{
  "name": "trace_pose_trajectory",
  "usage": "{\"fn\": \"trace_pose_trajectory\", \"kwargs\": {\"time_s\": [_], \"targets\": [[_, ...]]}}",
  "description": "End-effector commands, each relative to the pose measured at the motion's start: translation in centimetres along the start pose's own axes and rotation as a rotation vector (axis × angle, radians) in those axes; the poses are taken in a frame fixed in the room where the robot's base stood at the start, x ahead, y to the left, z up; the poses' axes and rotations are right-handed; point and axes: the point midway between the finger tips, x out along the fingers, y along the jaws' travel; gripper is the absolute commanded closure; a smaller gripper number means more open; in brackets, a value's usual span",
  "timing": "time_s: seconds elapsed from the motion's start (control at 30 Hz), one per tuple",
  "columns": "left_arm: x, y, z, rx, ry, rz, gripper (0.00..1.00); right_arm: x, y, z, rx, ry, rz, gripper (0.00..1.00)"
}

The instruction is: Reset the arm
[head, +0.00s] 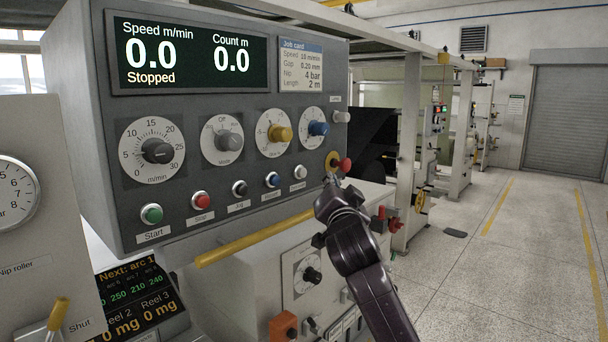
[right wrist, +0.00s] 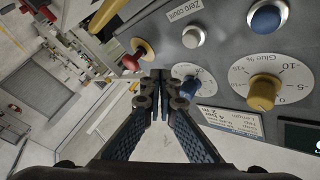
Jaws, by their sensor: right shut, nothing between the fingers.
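My right gripper (head: 332,181) is shut and empty in front of the lower right corner of the grey control panel (head: 215,185). In the right wrist view its fingertips (right wrist: 160,82) are together, with nothing between them. A red mushroom button (head: 344,165) on a yellow base (head: 332,160) is just above the fingertips in the head view. The red button (right wrist: 132,62) also shows beside the fingertips in the right wrist view. I cannot tell whether they touch. My left gripper is not in view.
The panel carries a display (head: 190,55) reading 0.0 and Stopped, several dials, and a row of push buttons including green Start (head: 151,214). A yellow rail (head: 255,238) runs below it. Open floor (head: 520,250) lies to the right.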

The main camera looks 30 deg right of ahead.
Motion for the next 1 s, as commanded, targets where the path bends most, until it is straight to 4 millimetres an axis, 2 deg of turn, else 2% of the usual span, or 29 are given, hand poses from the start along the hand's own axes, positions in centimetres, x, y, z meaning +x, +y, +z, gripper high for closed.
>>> {"fn": "trace_pose_trajectory", "kwargs": {"time_s": [0.37,0.47,0.57,0.67,0.8,0.87,0.9,0.97,1.0], "targets": [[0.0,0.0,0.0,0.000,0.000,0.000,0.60,0.0,0.0,0.0,0.000,0.000,0.000,1.00],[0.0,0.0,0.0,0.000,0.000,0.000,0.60,-0.2,0.3,0.8,-0.010,-0.014,0.005,1.00],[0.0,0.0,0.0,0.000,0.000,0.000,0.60,-1.2,1.5,3.9,-0.056,-0.070,0.023,1.00],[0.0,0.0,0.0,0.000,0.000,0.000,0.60,-3.4,3.8,9.2,-0.141,-0.174,0.052,1.00],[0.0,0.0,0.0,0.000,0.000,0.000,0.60,-8.7,8.0,17.7,-0.293,-0.367,0.090,1.00],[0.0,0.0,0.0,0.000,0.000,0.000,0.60,-11.4,9.8,21.0,-0.358,-0.452,0.099,1.00],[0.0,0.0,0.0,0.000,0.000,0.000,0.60,-13.4,11.0,23.0,-0.400,-0.512,0.105,1.00],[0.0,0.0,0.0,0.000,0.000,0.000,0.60,-16.5,12.8,25.8,-0.461,-0.601,0.108,1.00],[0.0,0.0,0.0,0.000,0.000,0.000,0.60,-18.8,14.0,27.6,-0.502,-0.663,0.109,1.00]]}}
